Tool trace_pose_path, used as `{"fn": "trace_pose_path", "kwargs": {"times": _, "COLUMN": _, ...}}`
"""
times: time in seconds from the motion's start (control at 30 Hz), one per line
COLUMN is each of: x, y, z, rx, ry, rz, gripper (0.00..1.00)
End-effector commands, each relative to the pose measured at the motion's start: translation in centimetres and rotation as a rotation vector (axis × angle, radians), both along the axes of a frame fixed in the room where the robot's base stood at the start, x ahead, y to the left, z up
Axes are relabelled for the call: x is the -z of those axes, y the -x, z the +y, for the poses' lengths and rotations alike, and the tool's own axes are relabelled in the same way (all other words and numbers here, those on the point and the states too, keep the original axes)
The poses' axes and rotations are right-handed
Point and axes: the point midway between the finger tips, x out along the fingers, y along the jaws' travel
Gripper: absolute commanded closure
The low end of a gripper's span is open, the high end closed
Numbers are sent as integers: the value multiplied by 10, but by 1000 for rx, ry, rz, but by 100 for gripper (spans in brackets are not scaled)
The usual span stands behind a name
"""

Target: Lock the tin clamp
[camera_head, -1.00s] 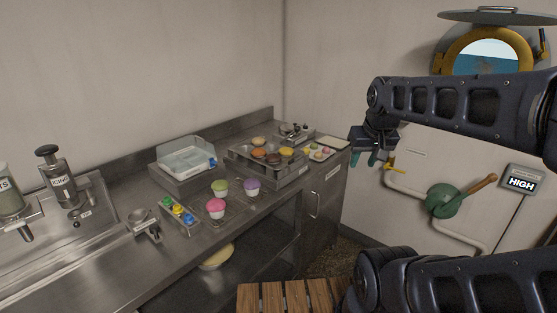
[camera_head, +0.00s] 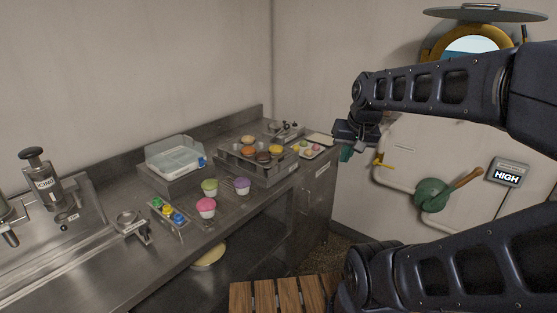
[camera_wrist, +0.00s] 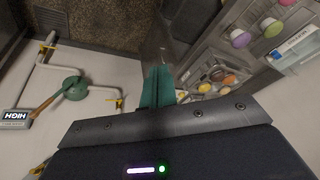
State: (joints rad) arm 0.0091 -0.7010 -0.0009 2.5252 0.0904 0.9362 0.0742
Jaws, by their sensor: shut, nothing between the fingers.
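The muffin tin (camera_head: 262,172) sits toward the far end of the steel counter with brown, orange and yellow cakes in it. A small metal fitting (camera_head: 287,130) stands behind it, perhaps the clamp; its lever is too small to read. My gripper (camera_head: 346,154) hangs in the air to the right of the tin, past the counter's end, with teal fingers pointing down. In the wrist view the fingers (camera_wrist: 158,88) are together and empty, and the tin (camera_wrist: 205,72) shows to their right, apart from them.
A clear-lidded box (camera_head: 175,157), iced cupcakes (camera_head: 206,207) and a tray of coloured bottles (camera_head: 168,213) stand nearer on the counter. A yellow-handled pipe (camera_head: 380,162), a green valve (camera_head: 432,195) and a HIGH sign (camera_head: 507,177) are on the right wall.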

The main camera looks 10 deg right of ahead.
Motion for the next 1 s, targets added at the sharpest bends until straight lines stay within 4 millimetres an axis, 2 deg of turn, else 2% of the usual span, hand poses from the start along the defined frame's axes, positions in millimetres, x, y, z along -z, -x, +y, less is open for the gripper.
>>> {"fn": "trace_pose_path", "kwargs": {"times": 0.5, "x": 24, "y": -91, "z": 40, "rx": 561, "ry": -518, "rz": 173, "gripper": 100}}
{"fn": "trace_pose_path", "kwargs": {"times": 0.77, "x": 40, "y": -141, "z": 49, "rx": 888, "ry": -749, "rz": 281, "gripper": 100}}
{"fn": "trace_pose_path", "kwargs": {"times": 1.0, "x": 61, "y": -189, "z": 47, "rx": 1213, "ry": -944, "rz": 387, "gripper": 100}}
